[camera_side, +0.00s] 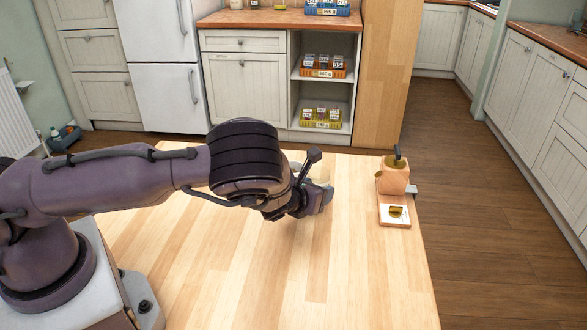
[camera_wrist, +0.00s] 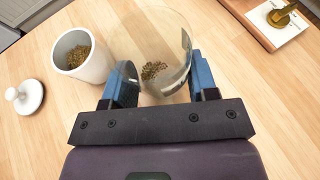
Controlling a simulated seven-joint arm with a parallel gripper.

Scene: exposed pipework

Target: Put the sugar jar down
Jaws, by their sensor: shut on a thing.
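My gripper (camera_wrist: 162,82) is shut on a clear glass jar (camera_wrist: 155,40), which I take to be the sugar jar. Its blue-tipped fingers press on both sides of the jar. A small patch of brown grains shows through the glass at the bottom. In the side view my gripper (camera_side: 316,200) is low over the wooden table, and my arm mostly hides the jar. I cannot tell whether the jar's base touches the table.
A white pot (camera_wrist: 95,68) of brown grains stands close left of the jar, with a white lid (camera_wrist: 25,96) beside it. A wooden box (camera_side: 392,179) and a small board (camera_side: 394,222) with a card sit at the table's right edge. The table's front is clear.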

